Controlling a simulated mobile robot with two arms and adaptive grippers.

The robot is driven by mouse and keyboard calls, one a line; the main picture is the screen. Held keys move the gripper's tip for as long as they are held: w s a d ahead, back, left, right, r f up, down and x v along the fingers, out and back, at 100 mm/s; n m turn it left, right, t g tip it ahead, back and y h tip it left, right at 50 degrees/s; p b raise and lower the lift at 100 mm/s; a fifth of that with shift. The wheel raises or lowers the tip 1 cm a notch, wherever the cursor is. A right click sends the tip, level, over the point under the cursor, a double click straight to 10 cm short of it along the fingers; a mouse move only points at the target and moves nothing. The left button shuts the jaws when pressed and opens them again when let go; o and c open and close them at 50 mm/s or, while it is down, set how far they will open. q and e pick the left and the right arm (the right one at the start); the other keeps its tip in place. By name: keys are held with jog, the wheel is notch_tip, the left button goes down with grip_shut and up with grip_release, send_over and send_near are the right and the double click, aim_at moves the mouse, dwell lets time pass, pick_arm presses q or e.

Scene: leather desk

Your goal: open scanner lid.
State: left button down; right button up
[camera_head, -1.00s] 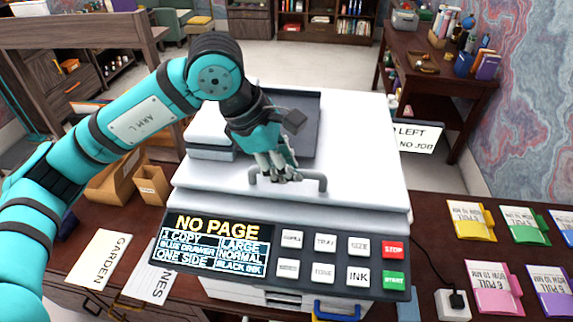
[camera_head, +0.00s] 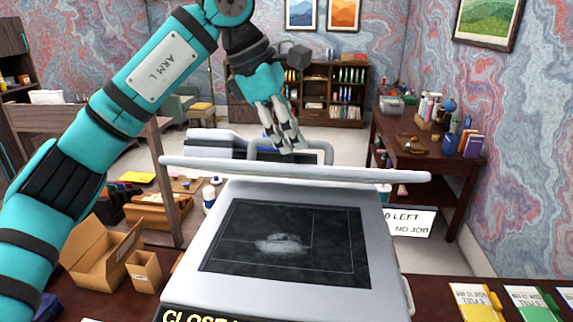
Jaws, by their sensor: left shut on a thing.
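The scanner's pale lid (camera_head: 350,175) stands raised at the back of the machine and shows nearly edge-on. Its grey handle (camera_head: 252,152) sticks out behind the lid's top edge. My left gripper (camera_head: 288,143) is shut on this handle; the lid hides part of the far side. The scanner (camera_head: 378,262) shows its dark glass (camera_head: 335,225), uncovered, with a pale smudge near the middle. The display (camera_head: 190,315) at the bottom edge is cut off and begins with "CLOSE". My right gripper is not in view.
Open cardboard boxes (camera_head: 100,254) stand left of the scanner. Yellow (camera_head: 478,302) and green (camera_head: 530,303) folders lie at the lower right. A sign (camera_head: 412,222) stands behind the scanner's right side. A side desk (camera_head: 425,150) stands farther back.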

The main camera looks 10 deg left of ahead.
pick_arm(q)
jog(key=shift+w+a+r, duration=0.1)
jog(key=shift+w+r, duration=0.65)
jog(key=shift+w, duration=0.25)
